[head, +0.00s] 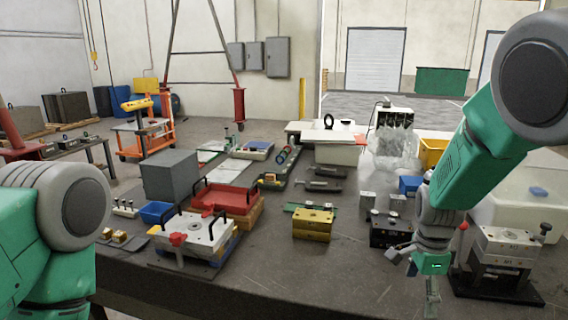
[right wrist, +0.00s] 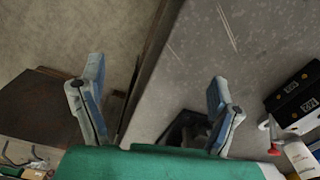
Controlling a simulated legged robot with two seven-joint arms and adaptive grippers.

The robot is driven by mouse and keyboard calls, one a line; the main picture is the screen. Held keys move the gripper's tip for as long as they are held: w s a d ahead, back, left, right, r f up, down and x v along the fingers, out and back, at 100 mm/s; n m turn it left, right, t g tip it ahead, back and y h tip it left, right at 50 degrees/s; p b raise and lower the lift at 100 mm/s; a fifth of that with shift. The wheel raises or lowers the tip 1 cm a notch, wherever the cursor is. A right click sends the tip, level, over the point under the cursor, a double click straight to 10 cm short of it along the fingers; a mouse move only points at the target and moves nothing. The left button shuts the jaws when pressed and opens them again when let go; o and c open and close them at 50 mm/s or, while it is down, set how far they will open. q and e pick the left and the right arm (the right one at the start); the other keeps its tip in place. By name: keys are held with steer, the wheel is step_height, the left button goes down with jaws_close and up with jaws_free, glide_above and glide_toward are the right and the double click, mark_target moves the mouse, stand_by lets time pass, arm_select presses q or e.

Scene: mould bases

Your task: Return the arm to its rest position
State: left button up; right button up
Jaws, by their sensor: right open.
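My right arm (head: 455,150) reaches in from the right over the table (head: 330,270). Its gripper (head: 413,274) hangs above the right front part of the table. In the right wrist view, the two fingers of the right gripper (right wrist: 157,75) are spread wide with nothing between them. Below them are the table edge and the floor. Only a bulky upper part of my left arm (head: 60,215) shows at the left; its gripper is out of view.
A mould base marked with lettering (head: 500,245) stands right of the right gripper. A black block (head: 390,232) stands just behind it. Yellow blocks (head: 312,224) and a white-topped mould plate (head: 195,232) stand further left. The front middle of the table is bare.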

steer(key=s+d+f+n+h+b, duration=0.1)
steer(key=s+f+n+b, duration=0.35)
steer(key=s+f, duration=0.6)
steer(key=s+d+f+n+b, duration=0.1)
steer(key=s+f+n+b, duration=0.2)
steer(key=s+f+n, duration=0.75)
steer(key=s+a+f+n+b, duration=0.1)
steer(key=s+f+n+b, duration=0.1)
steer(key=s+f, duration=0.3)
steer(key=s+a+f+n+y+b, duration=0.1)
steer(key=s+a+f+n+b, duration=0.1)
steer(key=s+f, duration=0.3)
steer(key=s+b, duration=0.1)
steer(key=s, duration=0.2)
steer(key=shift+f+t, duration=0.3)
steer(key=shift+s, duration=0.1)
